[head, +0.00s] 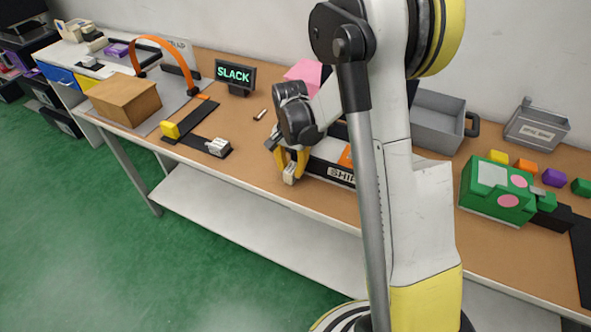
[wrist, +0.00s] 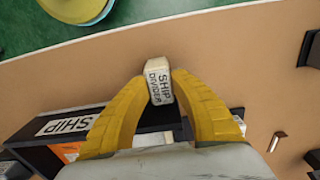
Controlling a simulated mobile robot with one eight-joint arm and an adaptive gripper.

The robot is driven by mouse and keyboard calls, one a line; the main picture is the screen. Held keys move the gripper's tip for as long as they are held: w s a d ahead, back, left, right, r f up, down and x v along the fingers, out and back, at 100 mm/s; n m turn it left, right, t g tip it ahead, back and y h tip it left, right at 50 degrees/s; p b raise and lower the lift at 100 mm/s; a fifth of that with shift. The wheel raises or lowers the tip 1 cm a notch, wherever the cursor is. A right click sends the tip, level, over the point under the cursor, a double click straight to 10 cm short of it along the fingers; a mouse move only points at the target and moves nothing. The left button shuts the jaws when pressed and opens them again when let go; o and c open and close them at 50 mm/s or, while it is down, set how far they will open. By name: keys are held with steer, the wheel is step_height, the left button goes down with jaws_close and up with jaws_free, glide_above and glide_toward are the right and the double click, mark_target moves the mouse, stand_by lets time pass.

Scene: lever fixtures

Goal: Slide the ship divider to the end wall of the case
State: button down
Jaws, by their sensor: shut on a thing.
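The ship divider (head: 289,174) is a small off-white block at the left end of the case in the head view. In the wrist view the divider (wrist: 158,84), lettered SHIP DIVIDER, stands between my yellow fingers. My gripper (head: 290,163) is shut on it, one finger on each side; the gripper also shows in the wrist view (wrist: 160,78). The dark case (head: 332,172) has a white SHIP label and something orange inside. The case (wrist: 45,154) lies below and left of the divider in the wrist view. My fingers and arm hide much of its inside.
The SLACK display (head: 236,76) stands behind. A grey bin (head: 438,122) and a green box (head: 497,188) are at right. Bare tabletop lies left of my gripper.

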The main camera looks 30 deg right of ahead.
steer(key=c, duration=1.4)
jaws_free()
steer(key=shift+w+a, duration=0.1)
steer(key=shift+w, duration=0.1)
steer(key=o, duration=0.3)
steer(key=shift+w+a+f, duration=0.1)
step_height(320, 180, up, 12)
